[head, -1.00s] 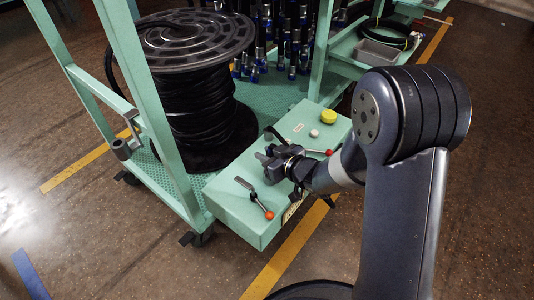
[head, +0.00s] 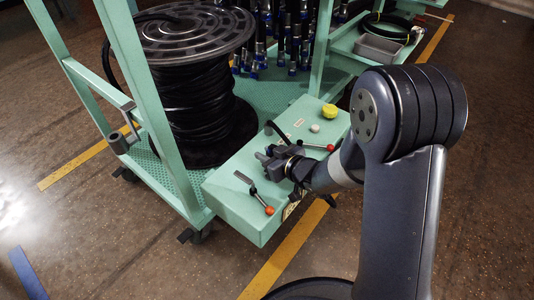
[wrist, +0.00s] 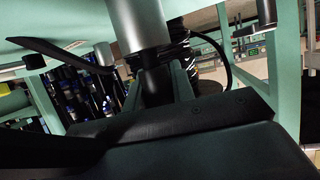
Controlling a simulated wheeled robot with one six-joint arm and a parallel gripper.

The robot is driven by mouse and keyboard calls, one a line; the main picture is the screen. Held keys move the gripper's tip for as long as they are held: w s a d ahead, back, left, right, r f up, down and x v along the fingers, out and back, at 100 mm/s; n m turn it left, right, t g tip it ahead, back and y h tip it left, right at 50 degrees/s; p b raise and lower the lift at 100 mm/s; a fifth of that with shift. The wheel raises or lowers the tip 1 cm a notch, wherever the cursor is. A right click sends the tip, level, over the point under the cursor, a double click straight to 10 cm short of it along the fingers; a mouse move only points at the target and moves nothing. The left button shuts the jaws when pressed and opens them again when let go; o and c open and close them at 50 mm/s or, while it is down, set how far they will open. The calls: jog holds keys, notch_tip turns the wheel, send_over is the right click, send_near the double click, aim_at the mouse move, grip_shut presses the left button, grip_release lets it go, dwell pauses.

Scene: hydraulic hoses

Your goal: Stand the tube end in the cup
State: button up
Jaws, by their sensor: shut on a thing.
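My gripper (head: 268,157) is above the pale green box top in the head view. In the wrist view its fingers (wrist: 158,85) are closed around a dark part with a grey metal cylinder (wrist: 138,25) above it; this looks like the tube end. In the head view the held part is small and mostly hidden by the gripper. A small grey cup-shaped fitting (head: 118,144) sits on the cart's left frame bar, apart from the gripper and to its left. I cannot tell for certain that it is the cup.
A black hose reel (head: 200,110) stands behind. Dark hoses with blue ends (head: 293,50) hang further back. Green cart posts (head: 150,100) stand at left.

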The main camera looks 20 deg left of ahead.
jog(key=shift+f+b, duration=0.4)
jog(key=shift+f, duration=0.15)
jog(key=o, duration=1.1)
jog(key=shift+c, duration=0.2)
jog(key=shift+r, duration=0.1)
jog(key=p+v, duration=0.3)
jog(key=v, duration=0.7)
jog(key=shift+s+d+p, duration=0.25)
jog(key=shift+d+p, duration=0.05)
jog(key=shift+p, duration=0.05)
